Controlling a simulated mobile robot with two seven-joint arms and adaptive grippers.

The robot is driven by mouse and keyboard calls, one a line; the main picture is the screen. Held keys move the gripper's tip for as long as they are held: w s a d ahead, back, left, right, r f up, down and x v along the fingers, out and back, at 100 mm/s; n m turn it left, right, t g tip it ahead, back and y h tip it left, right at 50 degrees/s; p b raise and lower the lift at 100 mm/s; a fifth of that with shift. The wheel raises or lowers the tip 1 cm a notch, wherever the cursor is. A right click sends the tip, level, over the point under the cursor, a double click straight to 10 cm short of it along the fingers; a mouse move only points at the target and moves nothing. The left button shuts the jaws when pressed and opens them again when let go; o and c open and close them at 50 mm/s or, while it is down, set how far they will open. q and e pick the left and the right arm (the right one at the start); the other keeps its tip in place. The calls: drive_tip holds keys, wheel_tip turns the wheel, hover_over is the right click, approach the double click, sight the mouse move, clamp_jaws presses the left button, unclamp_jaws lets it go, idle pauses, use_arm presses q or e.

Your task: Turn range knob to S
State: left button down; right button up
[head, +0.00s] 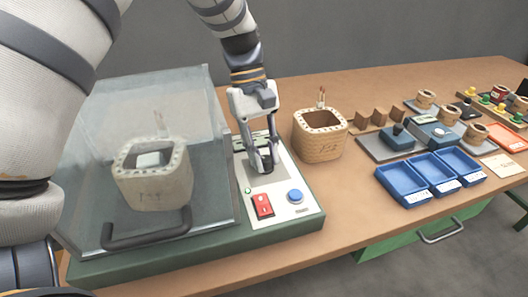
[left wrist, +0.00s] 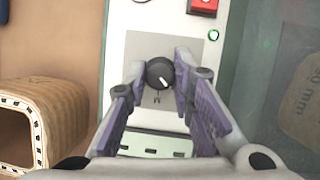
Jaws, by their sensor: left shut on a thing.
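The range knob (left wrist: 159,73) is a round black dial with a white pointer line, on a grey patch of the light control panel (left wrist: 140,49). In the left wrist view its pointer slants toward the lower right, and a small dark letter sits just below it, too blurred to read surely. My left gripper (head: 263,169) points down at the panel. In the left wrist view its purple-padded fingers stand on both sides of the knob, shut on it. My right gripper is not in view.
A red switch (head: 262,205) and a blue button (head: 295,196) sit close in front of the gripper. A clear-lidded box (head: 205,100) holding a coil (head: 155,188) stands left. Another coil (head: 318,142) stands right, with blue trays (head: 404,199) beyond.

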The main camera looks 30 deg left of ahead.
use_arm(q)
drive_tip(key=c, duration=1.4)
unclamp_jaws()
drive_tip(key=v, duration=1.2)
